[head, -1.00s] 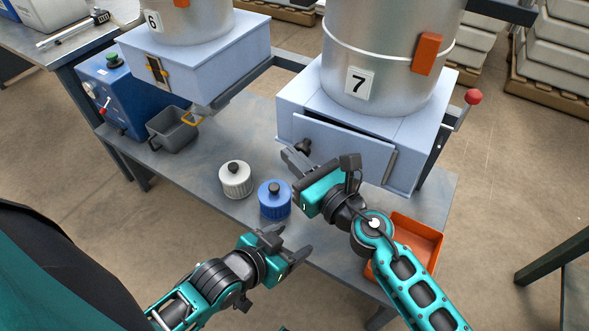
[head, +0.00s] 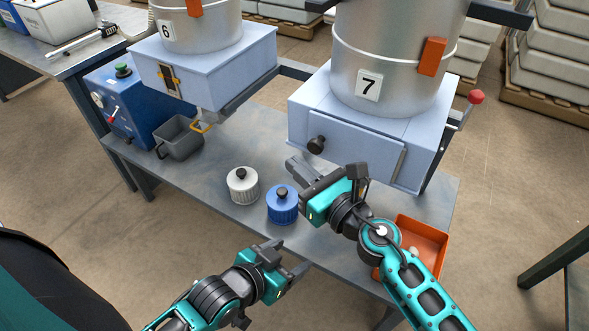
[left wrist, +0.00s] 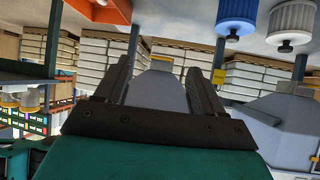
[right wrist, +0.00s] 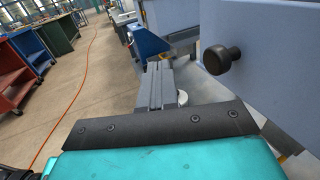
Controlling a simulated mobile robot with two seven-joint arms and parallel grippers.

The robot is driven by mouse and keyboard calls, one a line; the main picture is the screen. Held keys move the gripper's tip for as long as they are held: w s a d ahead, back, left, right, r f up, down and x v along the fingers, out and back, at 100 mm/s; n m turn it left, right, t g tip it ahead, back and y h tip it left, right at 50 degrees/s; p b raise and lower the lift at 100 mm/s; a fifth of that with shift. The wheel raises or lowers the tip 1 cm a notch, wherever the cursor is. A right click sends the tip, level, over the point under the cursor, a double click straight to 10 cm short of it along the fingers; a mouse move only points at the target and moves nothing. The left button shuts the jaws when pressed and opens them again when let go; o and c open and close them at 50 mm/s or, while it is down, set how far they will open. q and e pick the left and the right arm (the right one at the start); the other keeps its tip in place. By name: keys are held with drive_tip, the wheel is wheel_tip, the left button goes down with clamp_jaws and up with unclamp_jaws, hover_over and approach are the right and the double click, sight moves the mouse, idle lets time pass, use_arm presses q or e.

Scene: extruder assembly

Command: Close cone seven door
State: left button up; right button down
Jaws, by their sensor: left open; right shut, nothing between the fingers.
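The cone seven door (head: 352,148) is the light blue front panel under the silver cone marked 7 (head: 370,85). It lies flush with its box in the head view, with no dark gap along its top edge. Its black knob (head: 316,145) also shows in the right wrist view (right wrist: 218,58). My right gripper (head: 300,168) is shut and empty, just below and in front of the knob, apart from it. In the right wrist view its fingers (right wrist: 158,88) are together, left of the knob. My left gripper (head: 291,258) is open and empty, low in front of the table edge.
A white-grey jar (head: 243,186) and a blue jar (head: 282,206) stand on the table left of my right gripper. An orange bin (head: 428,235) is at the right edge, beside my right arm. A grey bin (head: 179,139) sits below cone six. A red-knobbed lever (head: 476,97) sticks out at right.

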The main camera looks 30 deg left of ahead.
use_arm(q)
drive_tip(key=s+a+r+p, duration=0.1)
drive_tip(key=p, duration=0.1)
drive_tip(key=shift+s+a+p, duration=0.1)
drive_tip(key=shift+p, duration=0.25)
use_arm(e)
drive_tip(key=s, duration=1)
drive_tip(key=shift+s, duration=0.25)
